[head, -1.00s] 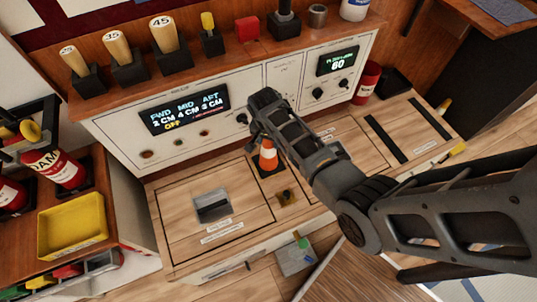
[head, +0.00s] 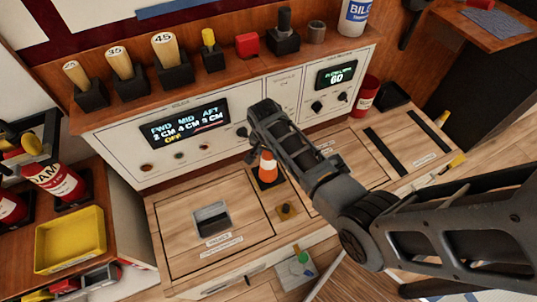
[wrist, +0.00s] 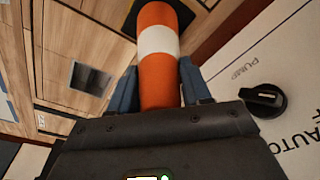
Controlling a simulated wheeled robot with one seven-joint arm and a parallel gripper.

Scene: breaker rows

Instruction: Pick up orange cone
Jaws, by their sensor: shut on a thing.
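The orange cone (head: 268,165) with a white band stands on a black base on the wooden bench top, in front of the panel. My gripper (head: 254,155) reaches down to it from above, and its upper part is hidden behind the gripper. In the wrist view the cone (wrist: 157,75) runs up between the two blue fingers (wrist: 160,88), which are shut on it. The cone's base shows at the top edge of that view. Whether the base is clear of the bench cannot be told.
A panel with a lit display (head: 185,131) and knobs stands right behind the cone. A black knob (wrist: 263,100) is close to my gripper. A recessed latch (head: 212,217) and a small brass fitting (head: 286,210) are in the bench top. A yellow tray (head: 70,240) is at the left.

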